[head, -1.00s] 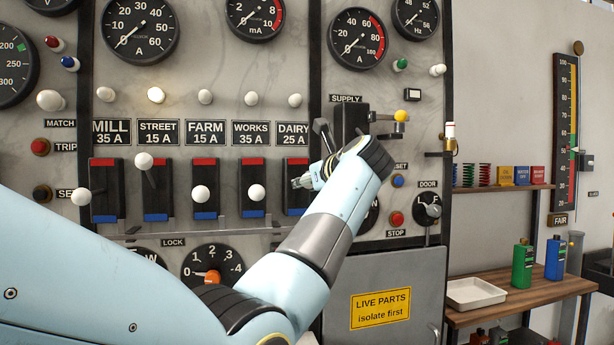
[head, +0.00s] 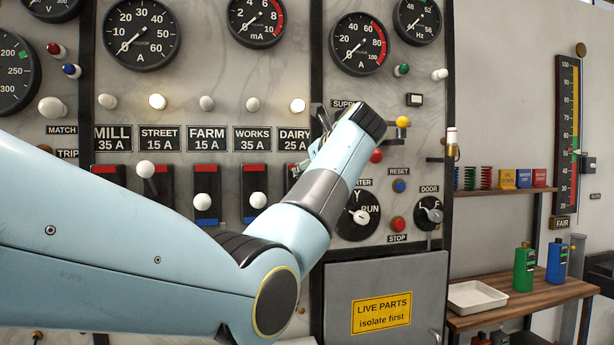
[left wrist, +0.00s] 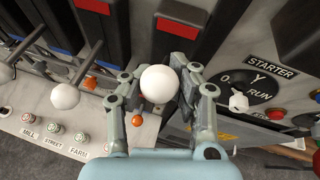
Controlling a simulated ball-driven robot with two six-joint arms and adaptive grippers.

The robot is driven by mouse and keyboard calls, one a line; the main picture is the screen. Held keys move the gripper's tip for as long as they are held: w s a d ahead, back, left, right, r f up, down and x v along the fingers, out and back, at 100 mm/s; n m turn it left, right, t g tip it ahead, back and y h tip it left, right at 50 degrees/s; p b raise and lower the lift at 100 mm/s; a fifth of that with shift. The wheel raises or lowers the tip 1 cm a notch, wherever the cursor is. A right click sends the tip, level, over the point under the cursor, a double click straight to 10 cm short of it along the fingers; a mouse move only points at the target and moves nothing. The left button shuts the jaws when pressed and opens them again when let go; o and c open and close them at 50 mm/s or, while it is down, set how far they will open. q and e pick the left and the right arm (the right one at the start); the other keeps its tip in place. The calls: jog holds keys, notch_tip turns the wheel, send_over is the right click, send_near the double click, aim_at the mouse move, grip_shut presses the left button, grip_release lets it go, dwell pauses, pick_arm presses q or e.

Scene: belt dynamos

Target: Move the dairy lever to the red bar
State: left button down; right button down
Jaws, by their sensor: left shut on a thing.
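The dairy lever's white knob (left wrist: 158,84) sits between the fingers of my left gripper (left wrist: 160,92), which is shut on it, in the left wrist view. Its red bar (left wrist: 178,27) shows just above the knob there. A corner of the dairy red bar (head: 293,170) shows under the DAIRY 25 A label (head: 293,139). The dairy lamp (head: 297,105) glows. My right gripper is not in view.
The works knob (head: 257,200) and farm knob (head: 202,201) stand low, beside the dairy slot; the street knob (head: 145,169) stands high with its lamp (head: 157,101) lit. The starter dial (head: 358,216) and red stop button (head: 398,223) are right of my arm.

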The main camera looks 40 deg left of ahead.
pick_arm(q)
jog(key=shift+a+r, duration=0.1)
jog(key=shift+r, duration=0.6)
jog(key=c, duration=1.5)
grip_release()
jog(key=o, duration=0.5)
jog(key=shift+s+d, duration=0.15)
jog(key=shift+d, duration=0.15)
jog(key=shift+c, duration=0.2)
jog(key=shift+o, duration=0.6)
jog(key=shift+a+f, duration=0.1)
jog(key=shift+f, duration=0.15)
jog(key=v, duration=1.2)
